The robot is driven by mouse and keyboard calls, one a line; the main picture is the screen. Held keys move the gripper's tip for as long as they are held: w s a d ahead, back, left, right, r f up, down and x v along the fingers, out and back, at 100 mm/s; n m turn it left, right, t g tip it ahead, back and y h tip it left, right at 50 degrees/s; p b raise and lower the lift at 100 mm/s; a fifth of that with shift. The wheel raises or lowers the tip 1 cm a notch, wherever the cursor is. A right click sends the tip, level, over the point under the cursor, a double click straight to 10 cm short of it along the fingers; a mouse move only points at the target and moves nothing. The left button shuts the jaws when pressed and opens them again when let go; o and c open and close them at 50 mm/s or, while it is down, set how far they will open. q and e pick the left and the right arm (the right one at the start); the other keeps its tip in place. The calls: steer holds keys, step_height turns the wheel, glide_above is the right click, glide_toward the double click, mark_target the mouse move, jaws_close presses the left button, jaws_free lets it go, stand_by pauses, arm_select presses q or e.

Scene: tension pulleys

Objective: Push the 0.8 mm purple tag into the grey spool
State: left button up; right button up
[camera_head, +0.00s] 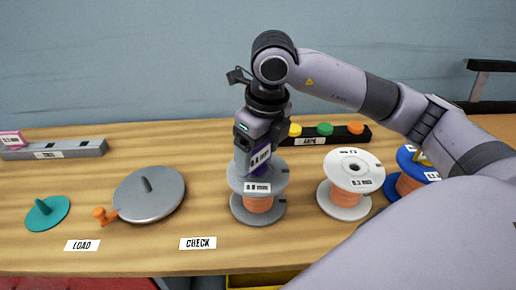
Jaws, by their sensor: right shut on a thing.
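The grey spool (258,206), wound with copper wire and labelled 0.8 mm, stands upright on the table. My right gripper (252,172) points down right above it, shut on the purple tag (261,157). The tag is at the spool's upper flange. I cannot tell how deep it sits, as the gripper hides the spool's top. My left gripper is not in view.
A white spool (350,186) and a blue spool (410,180) stand to the right. A grey disc (149,194) and a teal disc (47,212) lie left. A grey rack (60,149) holds a pink tag (12,138). A black rack (352,134) holds coloured knobs. LOAD (82,245) and CHECK (198,243) labels lie in front.

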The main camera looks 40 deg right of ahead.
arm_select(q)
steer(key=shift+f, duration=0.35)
arm_select(e)
steer(key=shift+f, duration=0.4)
arm_select(q)
steer(key=shift+b, duration=0.3)
arm_select(e)
steer(key=shift+f, duration=0.15)
steer(key=o, duration=0.9)
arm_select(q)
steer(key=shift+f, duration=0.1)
arm_select(e)
steer(key=shift+o, duration=0.2)
steer(key=shift+r, duration=0.2)
steer(key=r, duration=0.4)
steer(key=s+r, duration=0.1)
steer(key=r, duration=0.1)
steer(key=shift+d+r, duration=0.1)
steer(key=shift+r, duration=0.25)
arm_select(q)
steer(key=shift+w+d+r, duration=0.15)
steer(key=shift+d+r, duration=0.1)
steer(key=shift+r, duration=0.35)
